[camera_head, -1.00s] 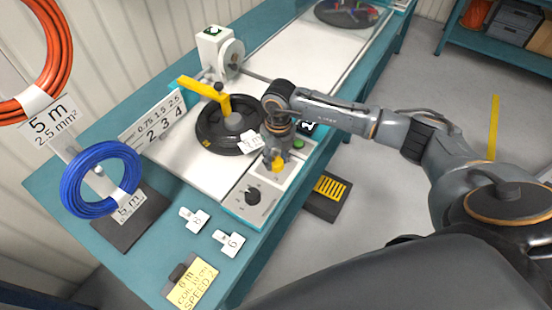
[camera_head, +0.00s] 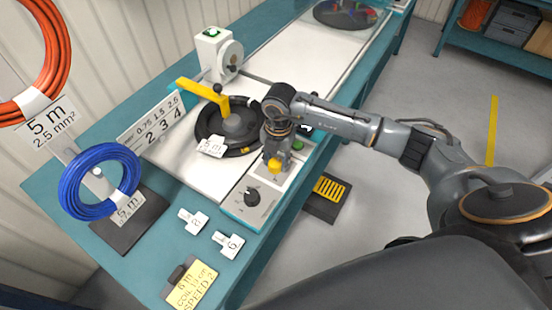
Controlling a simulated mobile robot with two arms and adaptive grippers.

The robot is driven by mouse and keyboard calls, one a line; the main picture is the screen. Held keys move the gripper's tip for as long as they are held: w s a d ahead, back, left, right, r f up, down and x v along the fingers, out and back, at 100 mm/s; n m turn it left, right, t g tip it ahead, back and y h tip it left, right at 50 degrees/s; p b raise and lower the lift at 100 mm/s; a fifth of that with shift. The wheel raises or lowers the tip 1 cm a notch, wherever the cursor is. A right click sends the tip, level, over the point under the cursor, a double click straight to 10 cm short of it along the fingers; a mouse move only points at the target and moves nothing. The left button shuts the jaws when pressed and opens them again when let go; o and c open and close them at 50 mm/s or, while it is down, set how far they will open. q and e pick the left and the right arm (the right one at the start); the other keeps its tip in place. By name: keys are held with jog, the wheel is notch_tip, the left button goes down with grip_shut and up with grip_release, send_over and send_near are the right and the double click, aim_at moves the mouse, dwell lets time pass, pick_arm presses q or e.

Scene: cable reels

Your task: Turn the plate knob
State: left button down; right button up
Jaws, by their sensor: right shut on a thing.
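My right gripper (camera_head: 276,154) points down over the control panel (camera_head: 267,212) at the bench's front edge. It is shut on a small yellow knob (camera_head: 275,166), which I take as the plate knob; the fingers partly hide it. Left of it on the bench is the round plate with a black cable coil (camera_head: 242,151) around a grey hub. A white tag (camera_head: 211,147) on the coil faces the near-left side. A black dial (camera_head: 252,196) with a printed scale sits on the near part of the panel. My left gripper is out of view.
A yellow arm (camera_head: 205,91) reaches over the coil. A white number board (camera_head: 152,123) stands behind. Blue (camera_head: 100,182) and orange (camera_head: 40,70) cable coils hang at left. Number tags (camera_head: 227,243) and a yellow card (camera_head: 190,285) lie in front. A green button (camera_head: 297,145) is beside my gripper.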

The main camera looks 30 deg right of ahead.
aim_at(277, 164)
jog(key=m, duration=0.4)
jog(key=shift+s+m+p, duration=0.1)
jog(key=shift+m+p, duration=0.2)
dwell(0.3)
jog(key=o, duration=1.2)
jog(key=r, duration=1.2)
jog(key=shift+s, duration=0.2)
